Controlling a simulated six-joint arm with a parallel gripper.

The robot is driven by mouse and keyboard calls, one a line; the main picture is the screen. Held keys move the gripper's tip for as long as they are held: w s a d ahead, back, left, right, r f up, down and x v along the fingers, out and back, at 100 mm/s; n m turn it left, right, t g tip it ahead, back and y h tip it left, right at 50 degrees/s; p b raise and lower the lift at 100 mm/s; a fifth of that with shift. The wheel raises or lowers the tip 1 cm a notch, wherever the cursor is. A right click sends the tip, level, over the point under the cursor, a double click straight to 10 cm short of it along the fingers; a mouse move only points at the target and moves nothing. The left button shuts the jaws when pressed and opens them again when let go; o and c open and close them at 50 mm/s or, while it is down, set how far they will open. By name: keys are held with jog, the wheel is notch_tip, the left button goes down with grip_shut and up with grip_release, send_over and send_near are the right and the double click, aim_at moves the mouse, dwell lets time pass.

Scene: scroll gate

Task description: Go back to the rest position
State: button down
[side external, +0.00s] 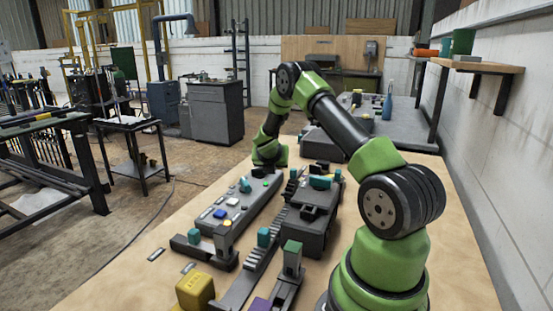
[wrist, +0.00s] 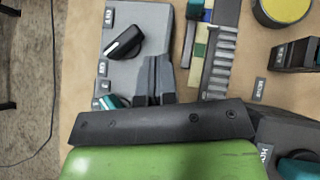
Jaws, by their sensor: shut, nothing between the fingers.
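My gripper (wrist: 156,64) shows in the wrist view as two dark fingers pressed together, with nothing between them. It is over the grey control panel (wrist: 148,22), beside a black knob (wrist: 125,42). A teal knob (wrist: 112,101) is partly hidden by my wrist. In the side external view my green and black arm reaches over the bench towards the far end of the panel (side external: 237,207). The fingertips are too small there to make out. Whether they touch the panel cannot be told.
A toothed rack (wrist: 218,62) runs beside the panel. A dark housing (side external: 308,218), a green-topped block (side external: 292,257) and a yellow block (side external: 195,290) stand on the wooden bench (side external: 125,282). A wall shelf (side external: 478,66) is at right. The bench's left front is mostly clear.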

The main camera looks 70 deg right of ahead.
jog(key=s+a+r+m+y, duration=0.1)
jog(key=s+a+r+m, duration=0.2)
jog(key=a+r+m, duration=0.45)
jog(key=s+a+r+m, duration=0.2)
jog(key=a+r+m, duration=0.3)
jog(key=a+r, duration=0.4)
jog(key=s+a+r+m+t+y, duration=0.2)
jog(key=s+a+m+y, duration=0.3)
jog(key=a, duration=0.6)
jog(key=s+a+r+m+t+y, duration=0.2)
jog(key=s+a+m+y, duration=0.3)
jog(key=a, duration=0.5)
jog(key=s+r+m, duration=0.1)
jog(key=s+m, duration=0.1)
jog(key=shift+s+a+m+t, duration=0.25)
jog(key=shift+a+m+t, duration=0.05)
jog(key=shift+a+m, duration=0.05)
